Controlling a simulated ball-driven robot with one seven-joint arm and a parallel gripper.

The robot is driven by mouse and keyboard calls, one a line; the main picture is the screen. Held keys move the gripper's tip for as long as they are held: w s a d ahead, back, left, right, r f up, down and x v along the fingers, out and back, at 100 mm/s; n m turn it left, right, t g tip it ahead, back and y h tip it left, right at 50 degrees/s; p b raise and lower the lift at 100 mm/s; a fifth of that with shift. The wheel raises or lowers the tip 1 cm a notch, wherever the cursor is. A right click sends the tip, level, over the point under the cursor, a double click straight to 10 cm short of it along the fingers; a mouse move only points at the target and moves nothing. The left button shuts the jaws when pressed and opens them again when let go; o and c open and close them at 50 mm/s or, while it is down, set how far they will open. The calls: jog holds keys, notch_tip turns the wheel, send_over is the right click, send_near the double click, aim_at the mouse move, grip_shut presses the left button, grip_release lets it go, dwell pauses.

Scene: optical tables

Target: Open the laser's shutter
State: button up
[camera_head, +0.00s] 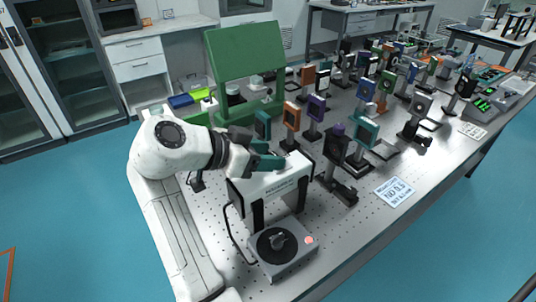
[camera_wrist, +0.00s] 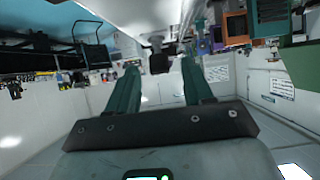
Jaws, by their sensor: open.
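A white box-shaped housing with dark lettering, which looks like the laser (camera_head: 272,184), stands on black legs near the front of the optical table. My gripper (camera_head: 266,154) is just above and behind its top edge, with teal fingers spread apart. In the wrist view my gripper (camera_wrist: 160,66) is open, and nothing is clasped between the fingers. A small dark block (camera_wrist: 159,63) shows beyond the gap between the fingertips. I cannot tell whether it is the shutter. No shutter can be clearly made out, and contact between fingers and housing cannot be told.
A grey control box (camera_head: 282,248) with a black dial and red button sits in front, a cable beside it. Posted optics, including a black mount (camera_head: 335,146), crowd the table to the right. A green panel (camera_head: 245,58) stands behind. A label card (camera_head: 394,191) lies right.

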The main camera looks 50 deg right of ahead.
jog(key=b+v, duration=0.1)
jog(key=v, duration=0.8)
jog(key=shift+a+r, duration=0.2)
jog(key=shift+a, duration=0.1)
jog(key=shift+r, duration=0.1)
